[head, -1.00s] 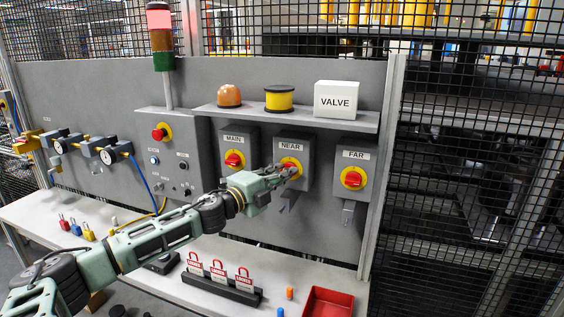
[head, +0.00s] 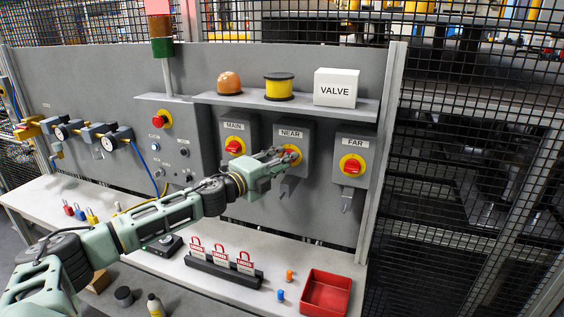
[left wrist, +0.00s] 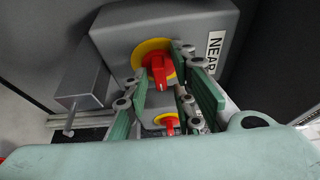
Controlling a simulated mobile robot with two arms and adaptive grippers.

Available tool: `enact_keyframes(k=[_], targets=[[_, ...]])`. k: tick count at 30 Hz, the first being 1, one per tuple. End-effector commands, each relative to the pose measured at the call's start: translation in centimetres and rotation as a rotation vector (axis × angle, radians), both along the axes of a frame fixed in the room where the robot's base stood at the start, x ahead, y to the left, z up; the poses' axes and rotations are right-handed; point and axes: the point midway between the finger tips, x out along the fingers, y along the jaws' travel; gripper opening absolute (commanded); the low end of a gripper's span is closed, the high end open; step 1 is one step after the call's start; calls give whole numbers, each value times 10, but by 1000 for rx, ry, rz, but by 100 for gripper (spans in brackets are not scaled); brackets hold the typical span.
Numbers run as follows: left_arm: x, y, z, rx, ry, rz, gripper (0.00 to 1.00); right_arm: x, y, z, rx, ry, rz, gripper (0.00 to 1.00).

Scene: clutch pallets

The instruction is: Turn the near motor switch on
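The NEAR motor switch (head: 293,139) is a grey box on the panel, with a red knob on a yellow disc. My left gripper (head: 288,156) is at this knob and hides part of it in the head view. In the left wrist view the red knob (left wrist: 160,68) lies between the two spread fingers of the left gripper (left wrist: 170,85). The fingers look open around the knob; whether they touch it I cannot tell. A second red knob on yellow (left wrist: 168,122) shows lower down between the fingers. My right gripper is not in view.
The MAIN switch (head: 234,146) is left of NEAR and the FAR switch (head: 352,165) right of it. A shelf above holds a VALVE box (head: 336,88). The bench below carries a padlock rack (head: 222,270) and a red tray (head: 325,293). A mesh fence stands right.

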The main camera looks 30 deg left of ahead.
Motion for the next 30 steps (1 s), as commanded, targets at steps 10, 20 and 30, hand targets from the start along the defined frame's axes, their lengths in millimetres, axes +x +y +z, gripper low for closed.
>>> enact_keyframes(k=[10,20,30], targets=[[0,0,0,-2,0,-1,30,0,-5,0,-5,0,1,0],[-22,4,-3,-3,6,1,30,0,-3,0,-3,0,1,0],[-53,8,-3,-2,5,0,30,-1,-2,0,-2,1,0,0]])
